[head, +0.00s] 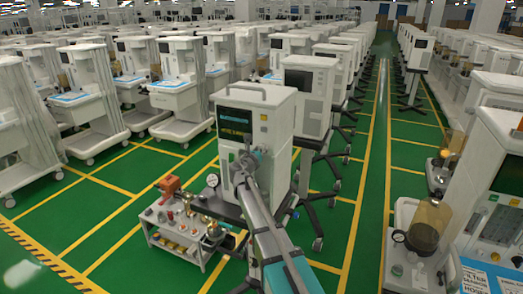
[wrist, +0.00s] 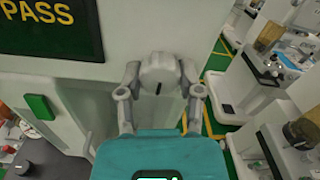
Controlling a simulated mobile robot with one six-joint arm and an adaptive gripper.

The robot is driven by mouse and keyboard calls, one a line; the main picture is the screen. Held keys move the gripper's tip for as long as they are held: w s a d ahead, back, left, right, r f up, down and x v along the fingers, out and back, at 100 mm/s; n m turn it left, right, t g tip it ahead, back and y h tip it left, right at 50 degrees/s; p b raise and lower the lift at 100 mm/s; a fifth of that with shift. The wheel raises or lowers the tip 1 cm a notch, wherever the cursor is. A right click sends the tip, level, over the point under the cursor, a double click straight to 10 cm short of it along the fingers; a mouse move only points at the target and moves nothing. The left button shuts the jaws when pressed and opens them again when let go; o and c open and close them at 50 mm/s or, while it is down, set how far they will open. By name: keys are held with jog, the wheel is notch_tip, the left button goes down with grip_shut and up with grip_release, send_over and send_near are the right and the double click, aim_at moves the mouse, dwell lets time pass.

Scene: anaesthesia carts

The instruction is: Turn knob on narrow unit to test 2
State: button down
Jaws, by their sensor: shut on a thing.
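The narrow unit (head: 262,105) is a tall white cart with a dark screen on its front, in the middle of the head view. Its knob (wrist: 159,70) is a round, light grey dial with a short dark mark on its lower part, in the upper middle of the wrist view. My gripper (wrist: 160,80) is shut on the knob, one finger at each side. In the head view my gripper (head: 243,163) is at the unit's front and hides the knob. I cannot see any position labels around it.
The screen (wrist: 50,22) shows yellow "PASS" in the wrist view. A green button (wrist: 39,107) is below it. A low cart (head: 160,240) with brass fittings stands left of my arm. Other units line the right side (head: 480,215). Green floor lies between the rows.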

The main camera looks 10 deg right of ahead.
jog(key=shift+m, duration=0.4)
jog(key=m, duration=1)
jog(key=shift+m, duration=0.4)
jog(key=shift+c, duration=1.3)
grip_release()
